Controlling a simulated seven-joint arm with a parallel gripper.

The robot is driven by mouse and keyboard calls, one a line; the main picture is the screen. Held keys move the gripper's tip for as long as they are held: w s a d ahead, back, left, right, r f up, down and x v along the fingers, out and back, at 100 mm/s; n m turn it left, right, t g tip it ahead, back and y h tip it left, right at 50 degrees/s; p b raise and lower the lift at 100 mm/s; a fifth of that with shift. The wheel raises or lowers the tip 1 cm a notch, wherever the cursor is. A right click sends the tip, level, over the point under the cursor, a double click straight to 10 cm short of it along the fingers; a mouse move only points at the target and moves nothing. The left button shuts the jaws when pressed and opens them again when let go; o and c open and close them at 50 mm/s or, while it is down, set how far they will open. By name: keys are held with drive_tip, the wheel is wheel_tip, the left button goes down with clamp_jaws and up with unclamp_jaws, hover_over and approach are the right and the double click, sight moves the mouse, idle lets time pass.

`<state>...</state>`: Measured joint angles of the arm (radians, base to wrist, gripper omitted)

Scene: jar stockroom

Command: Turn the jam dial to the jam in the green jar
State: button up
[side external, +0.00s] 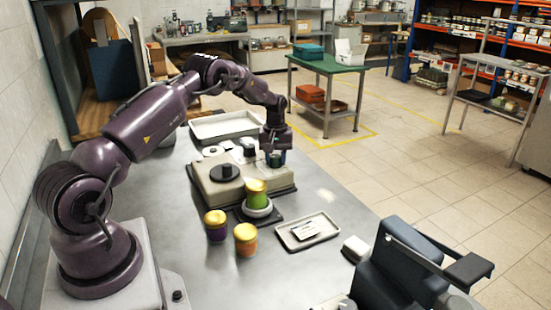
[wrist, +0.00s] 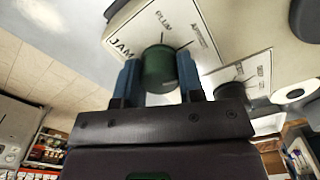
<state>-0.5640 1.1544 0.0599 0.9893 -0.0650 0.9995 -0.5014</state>
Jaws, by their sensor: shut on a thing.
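The jam dial is a dark green knob (wrist: 158,70) on a white panel marked JAM. The word PLUM and a second, blurred label stand around it; I cannot tell which mark the knob points to. My gripper (side external: 276,154) reaches down to the far right part of the beige machine (side external: 208,190). Its two blue-grey fingers are shut on the knob, one on each side, in the wrist view.
A purple jar (side external: 215,231) and an orange jar (side external: 246,246), both yellow-lidded, stand in front. A small tray (side external: 289,240) with a card lies right of them. A black knob (side external: 224,172) sits on the machine. A white tray (side external: 209,131) lies behind.

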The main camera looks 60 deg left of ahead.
sight(276, 156)
drive_tip(key=m, duration=0.6)
drive_tip(key=shift+r+m, duration=0.1)
drive_tip(key=shift+m, duration=0.3)
idle(0.4)
drive_tip(key=o, duration=0.9)
wheel_tip(276, 156, up, 13)
drive_tip(key=shift+f, duration=0.1)
